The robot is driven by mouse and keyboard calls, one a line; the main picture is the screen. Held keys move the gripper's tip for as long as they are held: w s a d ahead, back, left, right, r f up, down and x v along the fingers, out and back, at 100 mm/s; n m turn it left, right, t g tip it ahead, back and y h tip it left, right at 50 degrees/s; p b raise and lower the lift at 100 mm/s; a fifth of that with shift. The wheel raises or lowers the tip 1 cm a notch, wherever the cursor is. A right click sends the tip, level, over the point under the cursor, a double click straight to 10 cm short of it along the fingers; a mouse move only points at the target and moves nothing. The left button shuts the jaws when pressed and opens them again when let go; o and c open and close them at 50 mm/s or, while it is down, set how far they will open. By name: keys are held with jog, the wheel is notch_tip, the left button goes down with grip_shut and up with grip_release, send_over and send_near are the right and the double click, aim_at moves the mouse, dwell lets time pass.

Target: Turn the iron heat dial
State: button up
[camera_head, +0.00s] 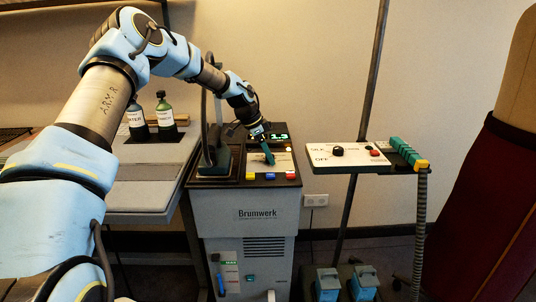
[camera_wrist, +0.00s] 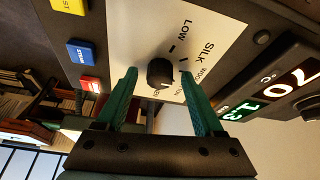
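The black heat dial (camera_wrist: 160,72) sits on a white panel (camera_wrist: 135,25) marked LOW and SILK, with more words partly hidden, in the wrist view. My gripper (camera_wrist: 159,76) is open, with one green finger on each side of the dial and visible gaps between. In the head view my gripper (camera_head: 268,156) reaches down over the top of the grey Brumwerk station (camera_head: 225,215) and hides the dial. The iron (camera_head: 213,148) stands left of my gripper on the station top.
A lit display (camera_wrist: 300,78) is beside the panel. Yellow (camera_wrist: 70,5), blue (camera_wrist: 80,52) and red (camera_wrist: 91,85) buttons line its other side. Bottles (camera_head: 165,117) stand left.

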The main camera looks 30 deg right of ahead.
jog(key=b+v, duration=0.2)
jog(key=v, duration=0.8)
jog(key=shift+a+r+b, duration=0.2)
jog(key=shift+r+b, duration=0.15)
jog(key=shift+b, duration=0.05)
